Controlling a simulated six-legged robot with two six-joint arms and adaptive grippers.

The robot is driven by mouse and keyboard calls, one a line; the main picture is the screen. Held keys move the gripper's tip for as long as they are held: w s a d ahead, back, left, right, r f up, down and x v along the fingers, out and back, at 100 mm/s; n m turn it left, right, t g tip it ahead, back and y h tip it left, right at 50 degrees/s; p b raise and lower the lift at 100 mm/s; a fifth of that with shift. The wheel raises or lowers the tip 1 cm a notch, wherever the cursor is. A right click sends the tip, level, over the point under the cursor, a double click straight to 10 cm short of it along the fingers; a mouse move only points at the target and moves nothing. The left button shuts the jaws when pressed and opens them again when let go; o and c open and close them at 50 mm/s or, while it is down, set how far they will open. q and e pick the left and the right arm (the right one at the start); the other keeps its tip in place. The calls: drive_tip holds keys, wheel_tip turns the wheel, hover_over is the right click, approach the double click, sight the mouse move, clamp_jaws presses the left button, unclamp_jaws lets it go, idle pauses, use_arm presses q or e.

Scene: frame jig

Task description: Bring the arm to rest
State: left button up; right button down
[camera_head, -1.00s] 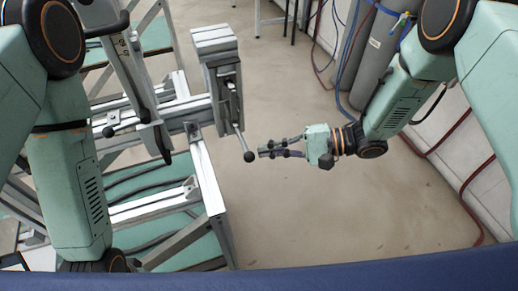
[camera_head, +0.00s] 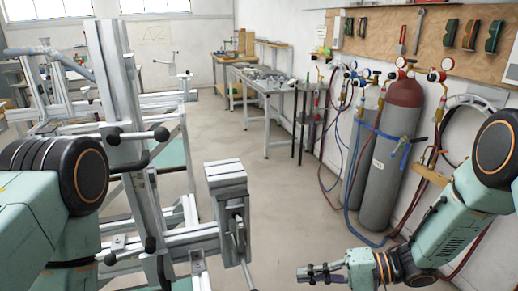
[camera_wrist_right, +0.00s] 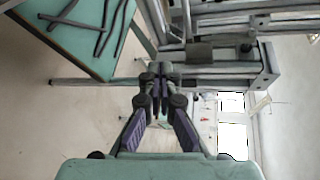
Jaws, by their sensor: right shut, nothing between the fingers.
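My right gripper (camera_head: 302,273) is shut and empty in the lower right of the head view, its fingers pointing left. It hangs over bare floor, to the right of the steel frame jig (camera_head: 226,178) and apart from its clamp handle (camera_head: 243,252). In the right wrist view, the gripper's fingertips (camera_wrist_right: 159,70) are together with nothing between them, and part of the jig (camera_wrist_right: 215,53) shows beyond. My left arm enters at the left of the head view; its gripper is out of the picture.
Grey and red gas cylinders (camera_head: 395,150) with hoses stand by the right wall. A workbench (camera_head: 268,90) stands at the back. A tool board (camera_head: 450,40) hangs on the wall. Bare floor (camera_head: 290,200) lies between jig and cylinders.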

drive_tip(key=s+d+f+n+t+h+b, duration=0.1)
drive_tip(key=s+d+f+t+h+b, duration=0.1)
drive_tip(key=f+h, duration=0.45)
drive_tip(key=s+d+f+n+t+h+b, duration=0.2)
drive_tip(key=s+d+f+h, duration=0.1)
drive_tip(key=f, duration=0.6)
drive_tip(key=s+d+f+g+h+b, duration=0.1)
drive_tip(key=s+f, duration=0.3)
drive_tip(key=s, duration=0.4)
drive_tip(key=s+d+f+g+h+b, duration=0.2)
drive_tip(key=s+d+f+g+b, duration=0.1)
drive_tip(key=s, duration=0.4)
drive_tip(key=s+d+f+g+h+b, duration=0.2)
drive_tip(key=s+f+b, duration=0.2)
drive_tip(key=s, duration=0.4)
drive_tip(key=shift+s+f+n, duration=0.3)
drive_tip(key=shift+s+f, duration=0.05)
drive_tip(key=shift+f, duration=0.3)
